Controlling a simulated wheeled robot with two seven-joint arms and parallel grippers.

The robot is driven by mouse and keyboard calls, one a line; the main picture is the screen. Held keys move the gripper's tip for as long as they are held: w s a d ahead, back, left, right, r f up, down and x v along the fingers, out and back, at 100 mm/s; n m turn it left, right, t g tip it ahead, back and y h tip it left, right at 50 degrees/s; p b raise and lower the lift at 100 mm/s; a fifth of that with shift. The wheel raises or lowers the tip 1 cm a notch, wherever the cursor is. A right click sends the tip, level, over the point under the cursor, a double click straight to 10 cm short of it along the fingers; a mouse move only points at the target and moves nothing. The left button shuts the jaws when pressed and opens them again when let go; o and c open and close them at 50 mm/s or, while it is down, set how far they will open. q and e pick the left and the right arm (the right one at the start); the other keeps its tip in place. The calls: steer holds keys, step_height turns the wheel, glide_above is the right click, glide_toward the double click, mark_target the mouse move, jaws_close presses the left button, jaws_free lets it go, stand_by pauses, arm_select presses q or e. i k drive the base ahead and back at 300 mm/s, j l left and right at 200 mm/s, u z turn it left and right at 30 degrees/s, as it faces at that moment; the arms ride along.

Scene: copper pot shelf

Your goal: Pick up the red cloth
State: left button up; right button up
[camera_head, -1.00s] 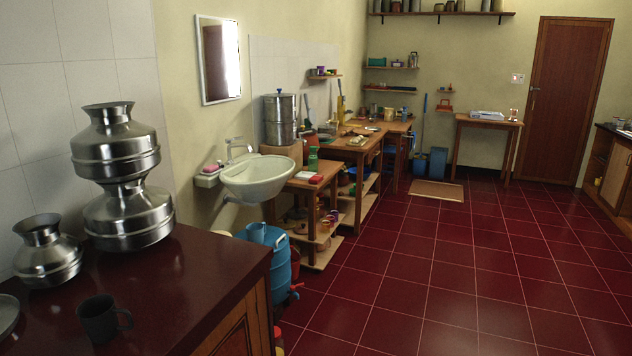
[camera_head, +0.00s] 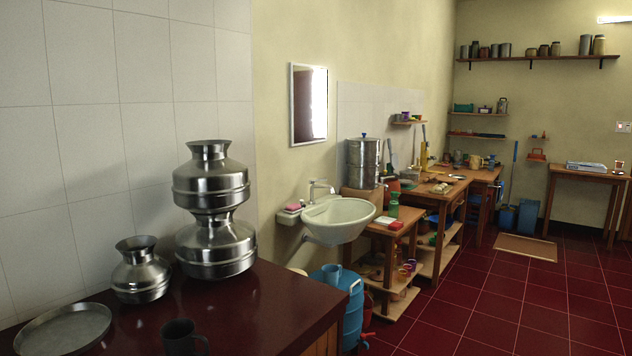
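I cannot make out a red cloth for certain in the head view. A small red item (camera_head: 396,225) lies on the low wooden table right of the sink, too small to tell what it is. A pink item (camera_head: 293,206) sits in the holder on the wall left of the sink. Neither of my grippers is in view.
A dark red counter (camera_head: 262,301) at the front left holds stacked steel pots (camera_head: 211,185), a smaller steel pot (camera_head: 142,272), a round tray (camera_head: 64,330) and a dark mug (camera_head: 181,339). Beyond are a sink (camera_head: 339,218), a blue barrel (camera_head: 343,306) and workbenches (camera_head: 438,195). The tiled floor at right is open.

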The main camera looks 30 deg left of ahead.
mark_target(395, 225)
steer(key=i+z, duration=0.35)
steer(key=i, duration=1.5)
steer(key=i+u, duration=0.1)
steer(key=i, duration=1.35)
steer(key=i+u, duration=0.15)
steer(key=i, duration=0.55)
steer(key=i+l+u, duration=0.2)
steer(key=i, duration=0.5)
steer(key=i+u, duration=0.85)
steer(key=u, duration=0.15)
steer(key=i+u, duration=0.3)
steer(key=u, duration=0.2)
steer(key=i+l+u, duration=0.1)
steer(key=i+u, duration=0.2)
steer(key=u, duration=0.2)
steer(key=i+l+u, duration=0.25)
steer(key=u, duration=0.25)
